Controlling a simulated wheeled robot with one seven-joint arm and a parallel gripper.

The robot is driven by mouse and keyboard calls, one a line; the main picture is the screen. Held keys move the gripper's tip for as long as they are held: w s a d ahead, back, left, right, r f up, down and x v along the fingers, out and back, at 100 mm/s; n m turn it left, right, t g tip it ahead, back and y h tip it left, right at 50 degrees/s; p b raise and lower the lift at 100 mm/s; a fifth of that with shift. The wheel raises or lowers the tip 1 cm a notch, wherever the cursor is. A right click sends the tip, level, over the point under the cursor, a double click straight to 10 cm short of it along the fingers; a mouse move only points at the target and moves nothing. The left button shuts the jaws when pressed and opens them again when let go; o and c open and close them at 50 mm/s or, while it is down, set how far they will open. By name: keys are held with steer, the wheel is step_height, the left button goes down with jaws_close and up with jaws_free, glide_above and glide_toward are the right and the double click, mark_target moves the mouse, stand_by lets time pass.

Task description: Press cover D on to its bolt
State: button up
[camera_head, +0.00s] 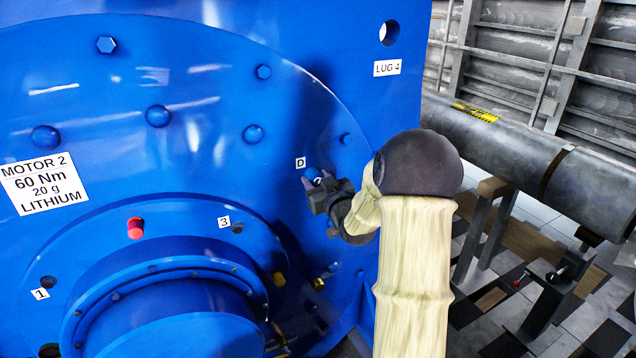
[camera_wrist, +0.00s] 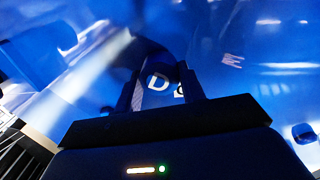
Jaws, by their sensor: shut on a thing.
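My gripper (camera_head: 314,184) is at the blue motor face (camera_head: 240,110), just below and right of the white label D (camera_head: 300,162). It is shut on cover D (camera_head: 314,174), a small blue cap that shows between the fingertips. The bolt under the cover is hidden. I cannot tell whether the cover touches the bolt or is seated.
Blue domed covers (camera_head: 157,116) and a bare hex bolt head (camera_head: 106,44) stand on the motor face. A red plug (camera_head: 135,228) and brass fittings (camera_head: 279,279) sit lower. A grey pipe (camera_head: 560,165) on stands is at the right.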

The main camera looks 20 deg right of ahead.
steer(key=o, duration=1)
steer(key=shift+o, duration=0.2)
steer(key=shift+s, duration=0.15)
steer(key=s+b, duration=0.5)
steer(key=s, duration=1.2)
